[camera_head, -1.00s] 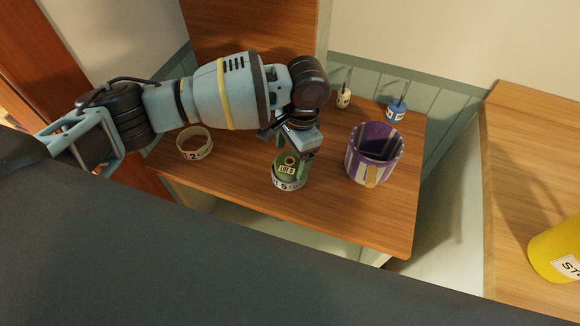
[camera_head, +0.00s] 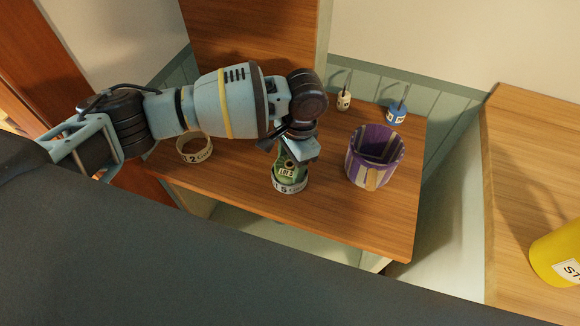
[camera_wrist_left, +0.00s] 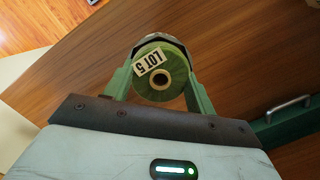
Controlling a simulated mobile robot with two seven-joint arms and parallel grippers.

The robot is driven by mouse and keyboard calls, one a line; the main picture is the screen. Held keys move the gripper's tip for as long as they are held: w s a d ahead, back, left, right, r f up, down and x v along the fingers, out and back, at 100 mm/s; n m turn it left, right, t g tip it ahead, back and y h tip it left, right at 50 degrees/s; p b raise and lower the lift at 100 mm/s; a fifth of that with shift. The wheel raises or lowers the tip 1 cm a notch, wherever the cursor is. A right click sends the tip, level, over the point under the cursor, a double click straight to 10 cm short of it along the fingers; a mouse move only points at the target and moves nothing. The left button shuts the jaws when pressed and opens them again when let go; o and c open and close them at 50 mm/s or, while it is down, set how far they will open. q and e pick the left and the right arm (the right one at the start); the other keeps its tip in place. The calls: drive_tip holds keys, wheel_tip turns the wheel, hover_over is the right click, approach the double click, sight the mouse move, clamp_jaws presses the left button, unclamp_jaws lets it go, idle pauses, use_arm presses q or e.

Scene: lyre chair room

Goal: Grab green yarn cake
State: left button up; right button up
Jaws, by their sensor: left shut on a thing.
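The green yarn cake (camera_head: 287,170) stands upright in a pale ring with dark lettering (camera_head: 291,187) on the wooden table. Its top label reads LOT 5. My left gripper (camera_head: 290,163) reaches it from above and is shut on it. In the left wrist view, the green yarn cake (camera_wrist_left: 160,76) sits between the two green fingers of my left gripper (camera_wrist_left: 160,84), with its core hole facing the camera. Whether the cake is lifted off the ring's base cannot be told. My right gripper is not in view.
An empty pale ring (camera_head: 194,148) marked 2 lies to the left. A purple striped basket (camera_head: 374,156) stands close on the right. A white bottle (camera_head: 344,100) and a blue one (camera_head: 396,113) stand at the back. A yellow container (camera_head: 558,250) is on another wooden surface at right.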

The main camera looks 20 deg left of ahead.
use_arm(q)
drive_tip(key=shift+r, duration=0.2)
drive_tip(key=shift+r, duration=1.7)
drive_tip(key=s+d, duration=0.1)
drive_tip(key=s, duration=0.3)
drive_tip(key=s+d+r+p, duration=0.1)
drive_tip(key=s, duration=0.4)
drive_tip(key=s+d+p, duration=0.1)
drive_tip(key=s+d, duration=0.1)
drive_tip(key=s, duration=0.3)
drive_tip(key=shift+r, duration=0.15)
drive_tip(key=shift+s+d, duration=0.15)
drive_tip(key=shift+s, duration=0.55)
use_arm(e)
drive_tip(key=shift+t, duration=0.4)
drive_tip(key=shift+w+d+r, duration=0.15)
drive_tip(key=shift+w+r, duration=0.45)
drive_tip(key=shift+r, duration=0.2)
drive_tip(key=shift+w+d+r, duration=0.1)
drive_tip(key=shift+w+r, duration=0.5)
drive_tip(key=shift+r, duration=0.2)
